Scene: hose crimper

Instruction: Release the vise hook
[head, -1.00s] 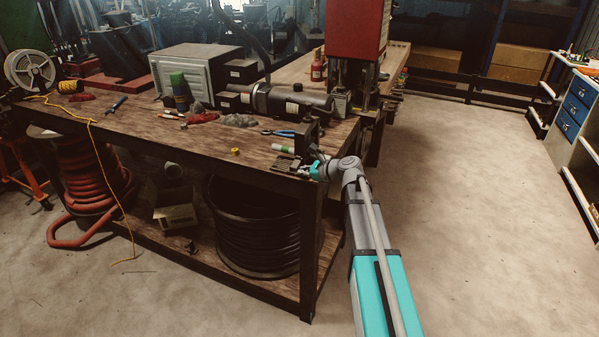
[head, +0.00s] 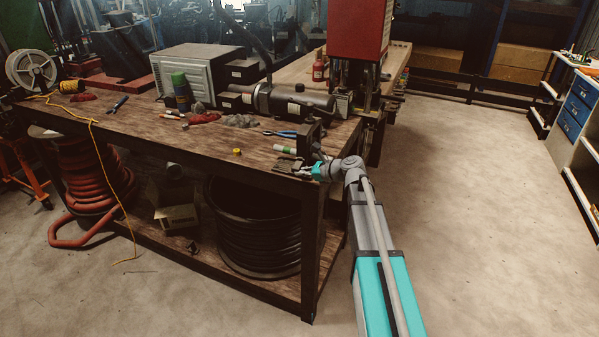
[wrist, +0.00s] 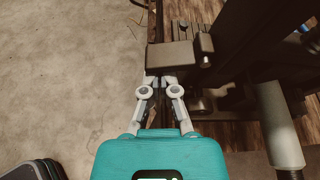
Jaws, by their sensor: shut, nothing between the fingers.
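A dark metal vise (head: 311,132) stands at the near right corner of the workbench. In the wrist view its dark body (wrist: 235,50) fills the upper right. A dark block with a short knob (wrist: 174,55) sticks out to the left from the vise; I cannot tell for certain whether it is the hook. My gripper (head: 303,171) is at the bench corner, low beside the vise. In the wrist view my gripper (wrist: 160,80) is shut and empty. Its fingertips are right at the block's near edge; whether they touch it is unclear.
Pliers with blue handles (head: 281,133) and a yellow roll (head: 237,151) lie on the workbench (head: 215,150). The floor to the right (head: 470,200) is clear.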

